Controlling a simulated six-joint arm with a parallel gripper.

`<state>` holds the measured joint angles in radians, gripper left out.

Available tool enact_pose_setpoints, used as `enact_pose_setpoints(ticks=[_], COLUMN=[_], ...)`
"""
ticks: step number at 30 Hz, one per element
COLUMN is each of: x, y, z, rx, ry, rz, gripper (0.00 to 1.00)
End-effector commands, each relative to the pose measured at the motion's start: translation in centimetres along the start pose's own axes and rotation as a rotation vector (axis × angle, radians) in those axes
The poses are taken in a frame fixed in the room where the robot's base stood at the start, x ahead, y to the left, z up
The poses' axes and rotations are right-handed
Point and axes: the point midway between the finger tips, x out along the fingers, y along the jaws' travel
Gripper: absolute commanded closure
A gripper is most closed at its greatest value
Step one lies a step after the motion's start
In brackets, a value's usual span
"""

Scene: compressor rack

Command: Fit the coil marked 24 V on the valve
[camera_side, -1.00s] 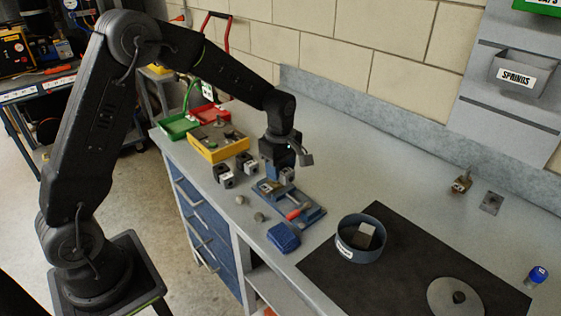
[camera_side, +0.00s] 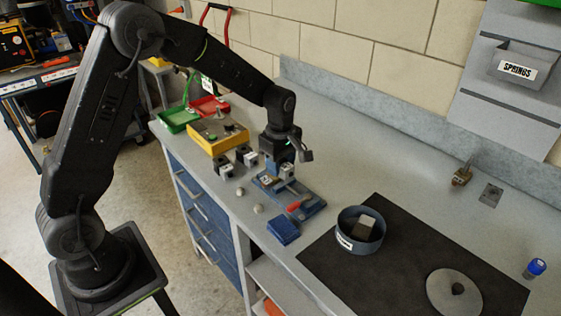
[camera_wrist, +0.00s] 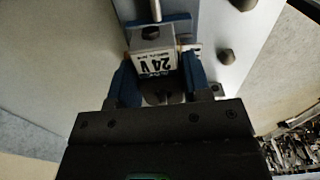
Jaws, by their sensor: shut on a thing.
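The coil marked 24 V (camera_wrist: 158,62) is a pale block with a printed label, held between the blue fingers of my gripper (camera_wrist: 158,84) in the wrist view. In the side view my gripper (camera_side: 279,169) is low over a blue vise (camera_side: 305,206) with a red handle, its fingers pointing down. The valve itself is mostly hidden by the gripper and coil, and I cannot tell whether the coil is around its stem.
Two black-and-silver coils (camera_side: 225,168) stand left of the vise, with a yellow bin (camera_side: 218,141) behind. Small knobs and a blue box (camera_side: 284,231) lie in front. A round blue-grey bowl (camera_side: 361,230) sits on the black mat (camera_side: 400,270).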

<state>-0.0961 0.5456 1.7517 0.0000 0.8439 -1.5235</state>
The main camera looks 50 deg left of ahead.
Motion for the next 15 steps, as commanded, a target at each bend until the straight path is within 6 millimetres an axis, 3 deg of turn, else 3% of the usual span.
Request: enact_pose_setpoints(ticks=[2,3,11,15], x=[-0.03,-0.03,-0.02,-0.02], y=[0.02,0.02,0.00,0.00], z=[0.00,0.00,0.00,0.00], rx=[0.000,0.000,0.000,0.000], ry=[0.000,0.000,0.000,0.000], rz=[0.001,0.001,0.000,0.000], gripper=[0.85,0.52,0.27,0.26])
